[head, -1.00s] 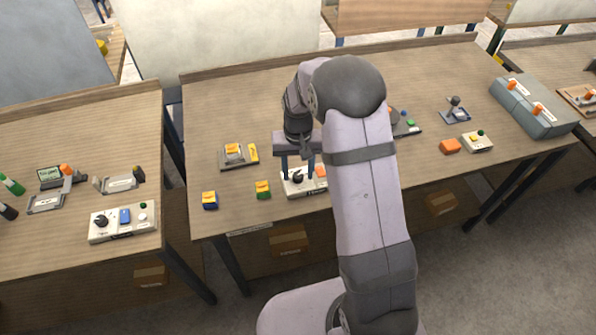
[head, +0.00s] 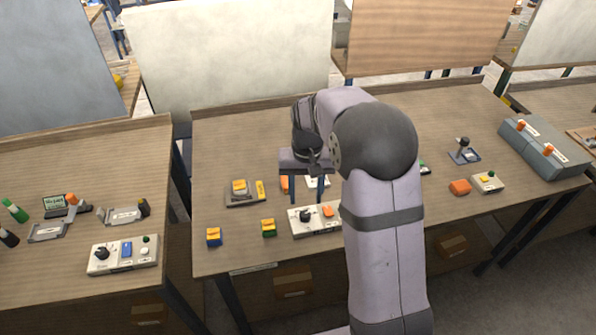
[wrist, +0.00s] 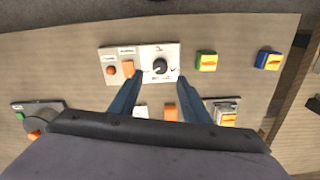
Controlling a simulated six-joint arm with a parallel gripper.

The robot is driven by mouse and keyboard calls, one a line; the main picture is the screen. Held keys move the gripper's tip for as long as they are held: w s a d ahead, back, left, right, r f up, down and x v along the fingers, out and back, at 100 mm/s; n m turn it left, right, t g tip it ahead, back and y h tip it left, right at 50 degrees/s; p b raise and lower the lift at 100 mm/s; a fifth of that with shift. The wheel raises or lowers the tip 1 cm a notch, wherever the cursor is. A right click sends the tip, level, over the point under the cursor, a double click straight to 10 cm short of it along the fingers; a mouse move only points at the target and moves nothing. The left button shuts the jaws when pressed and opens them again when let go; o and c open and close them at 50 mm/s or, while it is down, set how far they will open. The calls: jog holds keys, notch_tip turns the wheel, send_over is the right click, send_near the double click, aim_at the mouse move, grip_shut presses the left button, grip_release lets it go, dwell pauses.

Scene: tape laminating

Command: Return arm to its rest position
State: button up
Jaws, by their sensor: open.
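My gripper (head: 307,197) is open and empty, with its two dark blue fingers pointing down over the table (head: 225,255). In the head view it hangs just behind a white control box (head: 298,226) with a black knob and an orange button. In the wrist view, my gripper (wrist: 160,78) has its fingers spread apart, the tips showing just below the control box (wrist: 145,58). Nothing is between the fingertips. My arm hides part of the table to the right of the box.
A blue-and-yellow block (head: 214,237) and a green-and-yellow block (head: 268,228) stand left of the box. A grey fixture (head: 240,198) lies behind them.

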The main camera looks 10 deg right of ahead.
jog(key=shift+w+f+n+t, duration=0.15)
jog(key=shift+w+n+t, duration=0.15)
jog(key=shift+w+n, duration=0.15)
jog(key=shift+n+g, duration=0.35)
jog(key=shift+g, duration=0.25)
jog(key=s+f, duration=0.4)
jog(key=s, duration=0.1)
jog(key=s+r, duration=0.2)
jog(key=s, duration=0.7)
jog(key=s+r, duration=0.2)
jog(key=s, duration=0.7)
jog(key=shift+a+n+t, duration=0.3)
jog(key=shift+n, duration=0.1)
